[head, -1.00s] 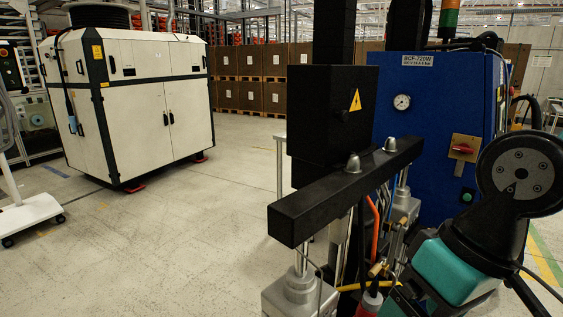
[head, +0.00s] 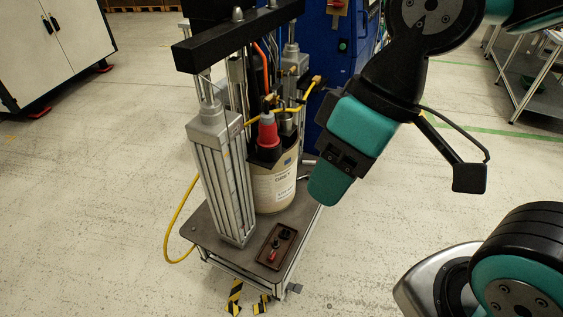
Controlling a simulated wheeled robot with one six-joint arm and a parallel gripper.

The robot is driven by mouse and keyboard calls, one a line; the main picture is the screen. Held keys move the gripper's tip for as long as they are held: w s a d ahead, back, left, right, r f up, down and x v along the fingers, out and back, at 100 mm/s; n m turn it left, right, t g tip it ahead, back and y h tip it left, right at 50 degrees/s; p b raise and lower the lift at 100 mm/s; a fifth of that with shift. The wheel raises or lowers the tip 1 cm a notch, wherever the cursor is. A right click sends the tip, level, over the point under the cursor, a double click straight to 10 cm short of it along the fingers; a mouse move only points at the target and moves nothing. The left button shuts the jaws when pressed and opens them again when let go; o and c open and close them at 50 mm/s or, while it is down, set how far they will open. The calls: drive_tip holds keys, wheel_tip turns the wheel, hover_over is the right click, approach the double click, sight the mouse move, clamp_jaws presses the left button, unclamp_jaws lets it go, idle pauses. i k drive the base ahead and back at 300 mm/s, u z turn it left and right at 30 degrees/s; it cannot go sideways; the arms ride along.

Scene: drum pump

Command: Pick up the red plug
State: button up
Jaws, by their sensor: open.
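A small red plug (head: 272,256) is in a shallow brown tray (head: 262,263) on the front right of the cart's grey plate. Its exact shape is too small to tell. My gripper (head: 327,190) is at the lower end of the teal and black arm, up and to the right of the tray and apart from it. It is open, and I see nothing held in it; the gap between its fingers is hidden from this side.
A cream drum (head: 274,190) with a red conical part (head: 267,132) above it stands on the cart (head: 205,235), behind the tray. A silver column (head: 222,180) stands left of the tray. A yellow hose (head: 172,225) loops at the left. Clear floor lies in front.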

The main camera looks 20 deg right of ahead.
sight(269, 138)
drive_tip(key=k, duration=0.25)
drive_tip(key=u, duration=1.95)
drive_tip(key=i, duration=1.25)
drive_tip(key=z, duration=2.3)
drive_tip(key=i, duration=0.45)
